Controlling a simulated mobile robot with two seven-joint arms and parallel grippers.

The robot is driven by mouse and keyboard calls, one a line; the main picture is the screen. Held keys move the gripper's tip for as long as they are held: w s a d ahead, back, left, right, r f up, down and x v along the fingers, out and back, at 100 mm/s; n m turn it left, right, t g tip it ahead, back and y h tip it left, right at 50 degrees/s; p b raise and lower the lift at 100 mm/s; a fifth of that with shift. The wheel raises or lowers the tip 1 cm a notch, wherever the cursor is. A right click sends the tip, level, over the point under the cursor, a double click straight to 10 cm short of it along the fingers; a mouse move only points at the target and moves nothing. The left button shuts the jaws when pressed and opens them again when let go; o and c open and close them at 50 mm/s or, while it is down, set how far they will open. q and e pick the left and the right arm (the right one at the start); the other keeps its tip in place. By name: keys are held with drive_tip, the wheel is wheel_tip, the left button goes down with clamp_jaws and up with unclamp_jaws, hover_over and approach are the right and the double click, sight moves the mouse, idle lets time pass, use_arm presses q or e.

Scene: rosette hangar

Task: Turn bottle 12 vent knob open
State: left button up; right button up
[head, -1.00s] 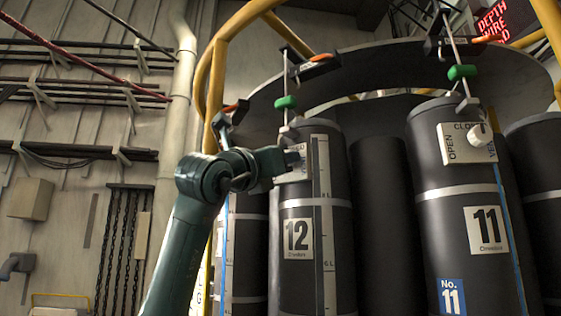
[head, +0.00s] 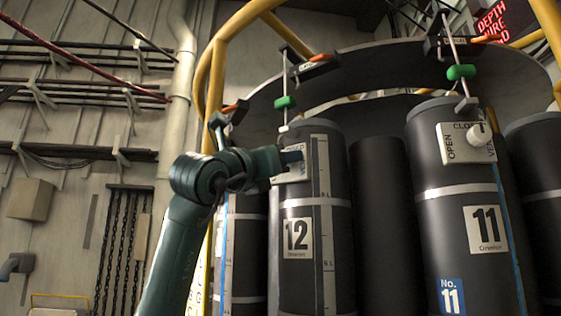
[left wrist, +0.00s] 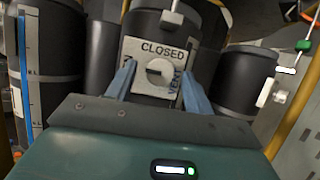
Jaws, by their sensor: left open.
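Bottle 12 (head: 298,279) is a dark grey cylinder with a white number plate (head: 298,238). Its label plate sits near the top; in the left wrist view this white plate (left wrist: 140,46) reads CLOSED along the top and VENT at the right. The pale round vent knob (left wrist: 159,70) stands out from the middle of the plate. My left gripper (left wrist: 155,74) is open, its two blue fingers on either side of the knob with gaps between. In the head view my left gripper (head: 291,158) covers the knob and part of the plate. My right gripper is not in view.
Bottle 11 (head: 430,230) stands to the right, with its own label plate and white knob (head: 481,134). A yellow frame tube (head: 217,80) rises just left of bottle 12. A green fitting (head: 285,103) hangs on a rod above bottle 12.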

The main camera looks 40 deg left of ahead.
use_arm(q)
drive_tip(key=b+v, duration=0.2)
drive_tip(key=v, duration=1)
drive_tip(key=shift+b, duration=0.3)
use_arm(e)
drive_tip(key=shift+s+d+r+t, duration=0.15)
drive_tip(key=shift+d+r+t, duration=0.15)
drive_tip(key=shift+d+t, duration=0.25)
use_arm(q)
drive_tip(key=shift+s, duration=0.15)
